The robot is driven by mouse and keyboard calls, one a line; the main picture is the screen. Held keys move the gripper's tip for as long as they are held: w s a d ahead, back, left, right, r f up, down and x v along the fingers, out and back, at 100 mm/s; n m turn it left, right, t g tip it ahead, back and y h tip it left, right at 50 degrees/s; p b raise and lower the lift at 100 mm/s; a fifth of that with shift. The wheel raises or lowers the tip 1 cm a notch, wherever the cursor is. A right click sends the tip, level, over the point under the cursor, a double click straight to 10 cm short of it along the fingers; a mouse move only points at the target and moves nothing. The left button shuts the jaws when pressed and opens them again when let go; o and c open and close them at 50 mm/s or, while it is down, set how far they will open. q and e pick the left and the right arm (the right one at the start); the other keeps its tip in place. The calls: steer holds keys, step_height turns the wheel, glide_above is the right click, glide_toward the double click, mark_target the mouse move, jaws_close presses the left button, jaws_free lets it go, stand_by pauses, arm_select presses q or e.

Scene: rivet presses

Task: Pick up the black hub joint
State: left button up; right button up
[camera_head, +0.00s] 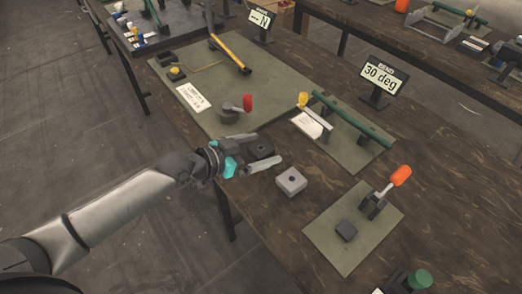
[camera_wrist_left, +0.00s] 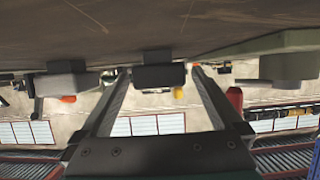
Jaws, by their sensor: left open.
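The black hub joint (camera_head: 261,148) is a small dark block on the wooden table near its front edge. My left gripper (camera_head: 267,150) reaches in from the left at table height with its fingers spread on either side of it. In the left wrist view, the black hub joint (camera_wrist_left: 160,76) shows between the open fingers (camera_wrist_left: 160,88), and no grip on it is visible. A light grey hub block (camera_head: 291,181) stands just right of the lower finger; it also shows at left in the left wrist view (camera_wrist_left: 68,82). My right gripper is out of view.
A green mat (camera_head: 214,112) with a red-handled lever (camera_head: 246,103) lies behind the gripper. A "30 deg" sign (camera_head: 382,76) stands behind a bending fixture (camera_head: 350,118).

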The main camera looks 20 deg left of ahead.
arm_select(q)
steer(key=c, duration=1.4)
steer(key=shift+c, duration=0.2)
steer(key=shift+r, duration=0.15)
